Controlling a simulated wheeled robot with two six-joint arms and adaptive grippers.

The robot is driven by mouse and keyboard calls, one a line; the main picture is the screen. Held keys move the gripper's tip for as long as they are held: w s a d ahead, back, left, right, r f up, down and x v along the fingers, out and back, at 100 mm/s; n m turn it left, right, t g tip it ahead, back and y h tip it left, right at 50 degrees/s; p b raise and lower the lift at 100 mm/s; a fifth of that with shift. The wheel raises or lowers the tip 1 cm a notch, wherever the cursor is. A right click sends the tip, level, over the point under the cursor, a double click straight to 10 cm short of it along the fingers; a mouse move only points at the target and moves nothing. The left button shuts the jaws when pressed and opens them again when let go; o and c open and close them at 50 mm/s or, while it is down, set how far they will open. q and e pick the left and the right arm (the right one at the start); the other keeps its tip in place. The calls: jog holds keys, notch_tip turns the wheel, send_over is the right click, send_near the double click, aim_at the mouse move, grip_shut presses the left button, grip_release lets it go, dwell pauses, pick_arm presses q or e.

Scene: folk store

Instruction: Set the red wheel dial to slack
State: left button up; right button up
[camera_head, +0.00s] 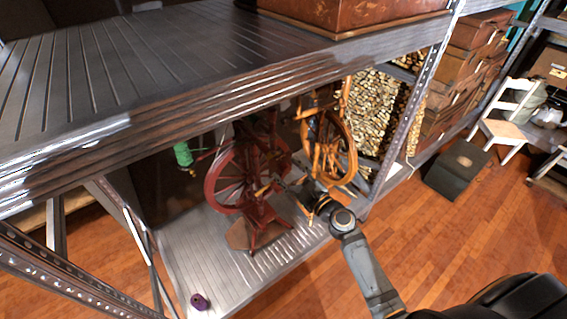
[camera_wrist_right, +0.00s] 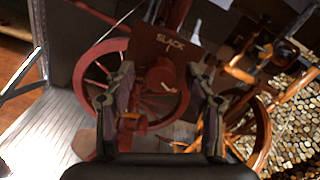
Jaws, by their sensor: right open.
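The red spinning wheel (camera_head: 237,180) stands on the lower metal shelf, and its wheel also shows in the right wrist view (camera_wrist_right: 92,68). A dark plate marked SLACK (camera_wrist_right: 170,43) sits above a round red knob-like part (camera_wrist_right: 160,76), which looks like the dial. A small pale mark shows on the red part; I cannot tell the dial's setting. My right gripper (camera_wrist_right: 162,71) is open, its fingers on either side of the red part in the picture. I cannot tell whether they touch it. In the head view, my right gripper (camera_head: 291,188) reaches in at the red wheel's right side. My left gripper is not in view.
An orange-brown spinning wheel (camera_head: 332,150) stands close on the right. The upper metal shelf (camera_head: 120,75) hangs over the wheels. A green spool (camera_head: 183,155) is behind left, and a purple spool (camera_head: 199,301) lies at the shelf's front. Open wooden floor is at right.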

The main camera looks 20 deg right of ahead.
jog(key=shift+x, duration=1.4)
grip_shut()
jog(key=shift+f, duration=0.1)
